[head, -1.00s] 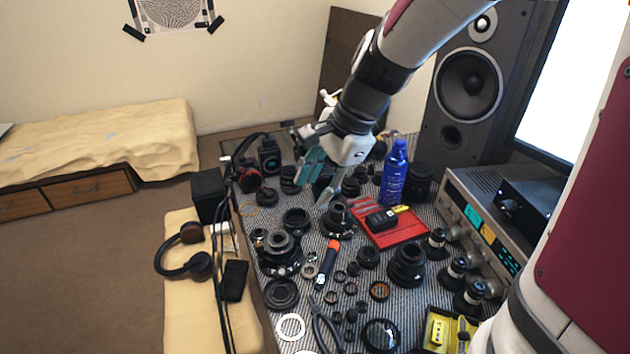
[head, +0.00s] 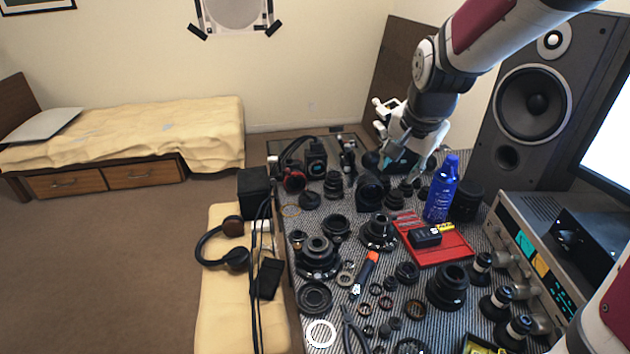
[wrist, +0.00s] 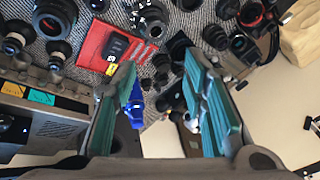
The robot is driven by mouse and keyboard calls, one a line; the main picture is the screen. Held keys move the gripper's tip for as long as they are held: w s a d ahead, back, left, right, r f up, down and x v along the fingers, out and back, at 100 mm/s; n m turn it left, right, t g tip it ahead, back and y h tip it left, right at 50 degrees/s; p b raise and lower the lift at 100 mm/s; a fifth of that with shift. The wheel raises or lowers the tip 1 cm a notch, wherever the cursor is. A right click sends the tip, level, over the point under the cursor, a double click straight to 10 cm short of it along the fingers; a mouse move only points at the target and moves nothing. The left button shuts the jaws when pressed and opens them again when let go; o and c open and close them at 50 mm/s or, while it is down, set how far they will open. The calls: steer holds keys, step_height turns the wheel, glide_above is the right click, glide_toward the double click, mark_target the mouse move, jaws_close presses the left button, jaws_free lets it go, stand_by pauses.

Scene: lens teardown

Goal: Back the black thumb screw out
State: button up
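I cannot make out the black thumb screw for certain in either view. Many small black parts lie on the striped mat (head: 318,218), too small to tell apart. My gripper (head: 408,163) is over the back of the table, left of the blue spray can (head: 440,190). In the wrist view my gripper (wrist: 160,64) has its two teal fingers wide apart with nothing held between them. The blue can (wrist: 134,106) shows beside the left finger there. Black lens parts lie beyond the fingertips.
A red tray (head: 450,254) with a black box stands right of centre; the tray also shows in the wrist view (wrist: 92,48). A speaker (head: 530,105) and a silver receiver (head: 510,240) flank the right side. Black lenses and an orange-handled tool (head: 365,273) crowd the mat.

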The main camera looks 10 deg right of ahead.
steer(key=w+d+r+n+t+h, duration=0.1)
steer(key=w+d+r+n+t, duration=0.2)
steer(key=w, duration=0.4)
steer(key=w+d+r+n+t+h, duration=0.1)
steer(key=w+d+n+t, duration=0.15)
steer(key=w+n, duration=0.35)
steer(key=w+a+n+t+y+b, duration=0.1)
steer(key=w+a+n+y, duration=0.45)
steer(key=w+n, duration=0.35)
steer(key=n+g+y+b, duration=0.1)
steer(key=n+g+y, duration=0.1)
steer(key=n+g, duration=1.1)
glide_toward(339, 239)
steer(key=shift+n+t, duration=0.35)
steer(key=shift+n, duration=0.15)
steer(key=x, duration=0.8)
steer(key=shift+s, duration=0.25)
